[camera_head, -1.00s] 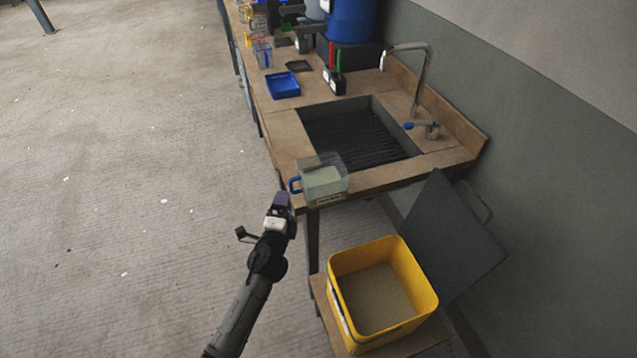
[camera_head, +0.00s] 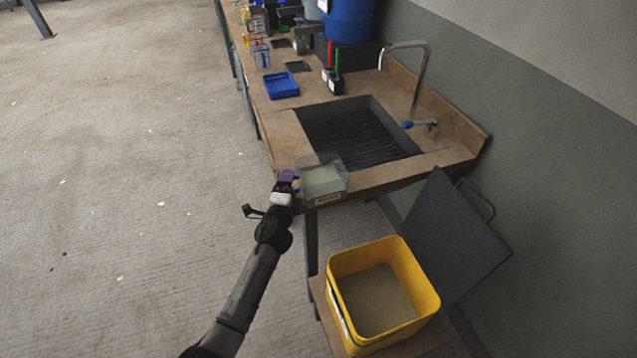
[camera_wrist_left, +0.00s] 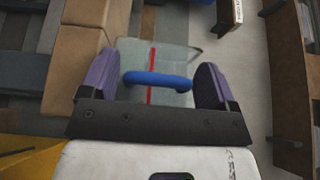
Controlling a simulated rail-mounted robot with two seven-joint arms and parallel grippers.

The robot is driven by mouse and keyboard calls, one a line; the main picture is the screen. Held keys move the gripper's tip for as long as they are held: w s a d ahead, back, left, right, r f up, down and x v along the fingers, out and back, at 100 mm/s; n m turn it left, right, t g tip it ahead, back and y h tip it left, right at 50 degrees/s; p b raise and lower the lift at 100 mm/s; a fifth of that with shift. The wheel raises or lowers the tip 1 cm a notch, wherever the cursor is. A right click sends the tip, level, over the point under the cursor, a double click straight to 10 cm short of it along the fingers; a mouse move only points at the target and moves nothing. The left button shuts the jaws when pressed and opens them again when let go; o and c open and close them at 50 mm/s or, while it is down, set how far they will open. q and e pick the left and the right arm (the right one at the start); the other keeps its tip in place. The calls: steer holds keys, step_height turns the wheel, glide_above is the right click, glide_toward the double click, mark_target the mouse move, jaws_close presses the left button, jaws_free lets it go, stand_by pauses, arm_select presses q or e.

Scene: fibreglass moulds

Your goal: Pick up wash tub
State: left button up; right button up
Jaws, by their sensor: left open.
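The wash tub (camera_head: 325,187) is a clear box with pale green-grey contents, standing on the near left corner of the sink bench. A blue handle sticks out from its side. My left gripper (camera_head: 287,181) is at the tub's left side, at the handle, which it mostly hides in the head view. In the left wrist view the blue handle (camera_wrist_left: 157,79) lies between the two purple fingers (camera_wrist_left: 157,72). The fingers are open, with a gap on each side of the handle. A red line runs down the tub wall behind it. My right gripper is out of view.
The sink (camera_head: 358,135) lies just behind the tub, with a tall tap (camera_head: 420,75). A yellow bin (camera_head: 380,295) stands low in front, beside a dark tilted panel (camera_head: 440,240). A blue tray (camera_head: 281,85) sits farther back. The floor at left is clear.

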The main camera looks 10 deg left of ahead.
arm_select(q)
steer(key=c, duration=0.9)
steer(key=shift+r, duration=0.15)
steer(key=shift+c, duration=0.5)
steer(key=shift+r, duration=0.1)
